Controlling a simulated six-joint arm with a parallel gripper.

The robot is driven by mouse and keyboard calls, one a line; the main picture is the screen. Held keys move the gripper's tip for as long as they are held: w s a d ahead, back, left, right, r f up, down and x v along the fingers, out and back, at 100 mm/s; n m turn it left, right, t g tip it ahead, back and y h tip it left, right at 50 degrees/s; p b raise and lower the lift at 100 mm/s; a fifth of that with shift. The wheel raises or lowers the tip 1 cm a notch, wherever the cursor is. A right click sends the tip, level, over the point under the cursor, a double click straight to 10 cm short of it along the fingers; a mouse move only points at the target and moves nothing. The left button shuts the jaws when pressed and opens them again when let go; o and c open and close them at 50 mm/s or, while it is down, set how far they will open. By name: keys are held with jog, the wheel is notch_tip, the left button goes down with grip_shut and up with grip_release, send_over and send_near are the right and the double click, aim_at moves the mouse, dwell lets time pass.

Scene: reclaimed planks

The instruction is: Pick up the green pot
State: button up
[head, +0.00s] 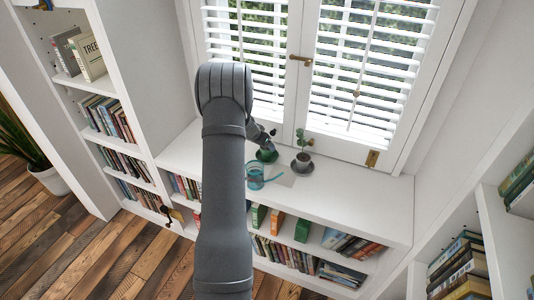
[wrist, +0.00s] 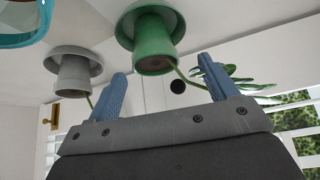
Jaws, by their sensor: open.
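The green pot (head: 267,156) stands on the white window shelf, with part of it hidden by my arm in the head view. In the wrist view, which looks upside down, the green pot (wrist: 153,42) shows with a wider green dish at its base and a leafy plant. My gripper (head: 270,137) is just behind and above the pot in the head view. In the wrist view my gripper (wrist: 162,68) has its two blue fingers spread apart. The pot appears beyond and between the fingertips, with nothing held.
A grey pot (head: 302,162) with a plant stands right of the green pot; it also shows in the wrist view (wrist: 73,75). The window blinds (head: 365,60) are close behind. The shelf's right end (head: 375,200) is clear.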

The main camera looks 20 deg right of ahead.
jog(key=shift+s+d+x, duration=0.1)
jog(key=shift+d+x, duration=0.05)
jog(key=shift+x, duration=1.15)
jog(key=shift+s+d+x, duration=0.1)
jog(key=shift+x, duration=1.15)
jog(key=shift+r, duration=0.1)
jog(key=c, duration=1.3)
jog(key=shift+c, duration=0.2)
jog(key=shift+r, duration=0.55)
notch_tip(320, 180, up, 3)
jog(key=shift+f, duration=0.1)
jog(key=s+d+r, duration=0.6)
jog(key=s+r, duration=0.4)
jog(key=shift+d, duration=0.15)
